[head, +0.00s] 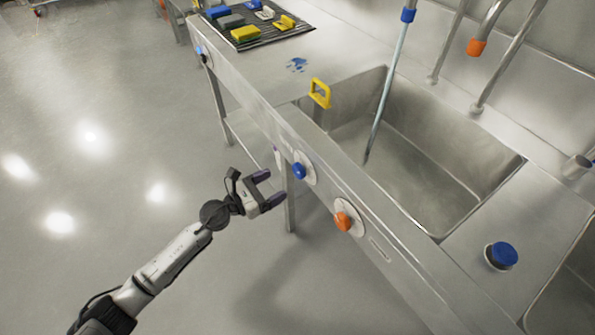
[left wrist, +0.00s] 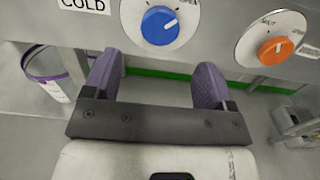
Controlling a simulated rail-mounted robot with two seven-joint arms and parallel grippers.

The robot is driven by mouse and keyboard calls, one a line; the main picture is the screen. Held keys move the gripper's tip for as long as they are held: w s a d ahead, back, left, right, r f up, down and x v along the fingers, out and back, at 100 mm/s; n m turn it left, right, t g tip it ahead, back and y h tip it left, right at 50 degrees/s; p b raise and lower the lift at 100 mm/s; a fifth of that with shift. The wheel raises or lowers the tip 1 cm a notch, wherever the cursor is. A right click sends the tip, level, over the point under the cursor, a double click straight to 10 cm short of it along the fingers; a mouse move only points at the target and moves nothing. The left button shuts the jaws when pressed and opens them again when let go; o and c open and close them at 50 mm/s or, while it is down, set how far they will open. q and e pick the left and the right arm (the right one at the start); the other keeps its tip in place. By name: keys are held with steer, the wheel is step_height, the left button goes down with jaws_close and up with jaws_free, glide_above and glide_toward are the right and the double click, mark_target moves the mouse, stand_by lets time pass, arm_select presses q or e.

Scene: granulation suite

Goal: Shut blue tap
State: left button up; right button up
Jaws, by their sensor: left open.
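The blue tap is a round blue knob (head: 299,170) on a white dial on the sink's front panel. In the left wrist view the blue knob (left wrist: 159,25) sits beside a "COLD" label, and its white pointer line slants up and right towards the word "OPEN". My left gripper (head: 270,188) is open and empty, in front of the panel just left of the knob. In the left wrist view its purple fingers (left wrist: 157,75) stand apart below the knob, not touching it. My right gripper is not in view.
An orange knob (head: 342,221) sits right of the blue one. A pale column (head: 388,88), seemingly water, runs from a blue-ringed spout (head: 408,15) into the sink basin (head: 440,160). A yellow handle (head: 320,93) is at the basin edge. Floor left of my arm is clear.

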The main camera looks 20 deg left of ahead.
mark_target(296, 172)
arm_select(q)
steer(key=b+x, duration=0.1)
steer(key=x, duration=0.7)
steer(key=shift+w+d, duration=0.15)
steer(key=shift+w, duration=0.15)
steer(key=shift+c, duration=1.3)
steer(key=c, duration=0.7)
steer(key=shift+o, duration=0.2)
